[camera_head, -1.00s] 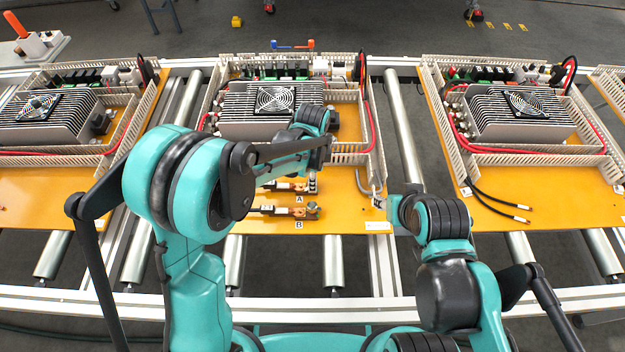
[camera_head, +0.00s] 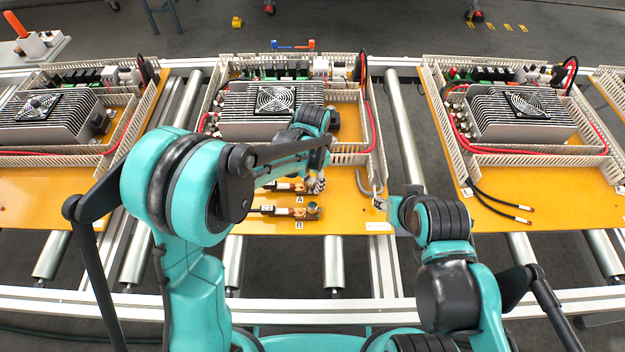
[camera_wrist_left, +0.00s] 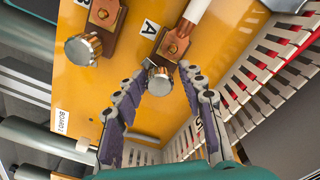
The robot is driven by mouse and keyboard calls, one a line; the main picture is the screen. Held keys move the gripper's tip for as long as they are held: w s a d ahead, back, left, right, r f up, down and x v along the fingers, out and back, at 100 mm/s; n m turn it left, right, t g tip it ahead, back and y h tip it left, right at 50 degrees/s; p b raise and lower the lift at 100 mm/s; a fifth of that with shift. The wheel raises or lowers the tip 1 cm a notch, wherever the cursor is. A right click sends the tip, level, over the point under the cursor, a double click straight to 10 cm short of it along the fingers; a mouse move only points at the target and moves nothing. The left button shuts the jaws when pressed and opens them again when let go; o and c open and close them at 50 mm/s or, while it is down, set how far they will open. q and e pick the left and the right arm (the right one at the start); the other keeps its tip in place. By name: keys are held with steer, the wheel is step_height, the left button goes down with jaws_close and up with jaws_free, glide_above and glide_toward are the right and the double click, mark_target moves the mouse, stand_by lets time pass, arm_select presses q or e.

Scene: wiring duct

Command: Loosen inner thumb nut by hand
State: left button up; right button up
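The inner thumb nut (camera_wrist_left: 160,80), a knurled metal knob, sits at the end of the copper terminal marked A (camera_wrist_left: 149,28). My left gripper (camera_wrist_left: 163,72) has its two fingers spread on either side of this nut, with a small gap seeming to show beside it. In the head view the left gripper (camera_head: 318,184) covers most of that nut. The outer thumb nut (camera_wrist_left: 82,50) is on terminal B and shows in the head view (camera_head: 313,208), clear of the fingers.
The orange board (camera_head: 345,220) carries a finned unit with a fan (camera_head: 275,100) behind the terminals. Slotted duct walls (camera_wrist_left: 270,75) stand close to the left gripper. Similar boards stand left and right.

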arm_select(q)
steer(key=m, duration=1.1)
steer(key=shift+r, duration=0.1)
jaws_close()
